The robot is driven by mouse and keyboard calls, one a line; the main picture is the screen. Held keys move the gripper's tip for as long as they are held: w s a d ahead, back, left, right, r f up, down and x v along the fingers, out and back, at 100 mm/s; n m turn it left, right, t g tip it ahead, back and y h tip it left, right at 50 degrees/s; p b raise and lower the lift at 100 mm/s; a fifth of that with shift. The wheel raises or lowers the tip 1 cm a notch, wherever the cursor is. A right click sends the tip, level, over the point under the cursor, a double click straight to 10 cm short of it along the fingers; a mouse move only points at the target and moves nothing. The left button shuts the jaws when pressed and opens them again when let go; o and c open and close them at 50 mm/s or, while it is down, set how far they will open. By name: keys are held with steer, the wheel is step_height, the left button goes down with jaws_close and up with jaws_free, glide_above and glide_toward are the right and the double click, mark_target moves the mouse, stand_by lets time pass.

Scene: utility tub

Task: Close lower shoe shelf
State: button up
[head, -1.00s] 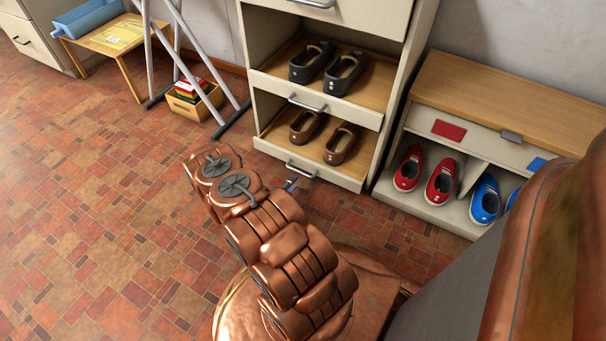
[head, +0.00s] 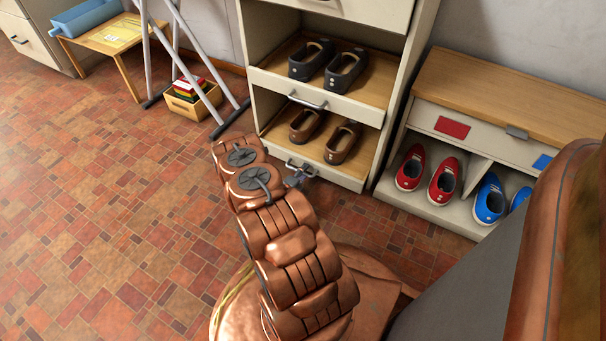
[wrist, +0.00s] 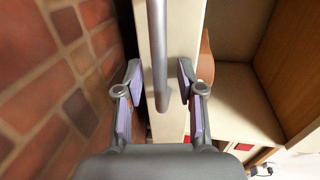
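The lower shoe shelf (head: 345,178) is at the bottom of the tall cream cabinet, with a pale front, a grey bar handle (head: 300,168) and a pair of brown shoes (head: 340,143) on it. My gripper (head: 298,178) is at this handle in the head view, partly hidden by my arm. In the wrist view, my gripper (wrist: 158,88) is open, its two fingers apart. The grey handle (wrist: 158,50) and the pale shelf front (wrist: 178,118) run between the fingers. I cannot tell whether a finger touches them.
The upper shelf (head: 350,107) with dark shoes is just above. A low shoe bench (head: 500,95) with red and blue shoes stands at the right. A folding rack's legs (head: 190,70) and a small wooden box (head: 195,103) are at the left. The tiled floor (head: 100,190) at left is clear.

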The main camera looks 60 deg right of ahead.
steer(key=shift+c, duration=0.3)
jaws_close()
stand_by(0.4)
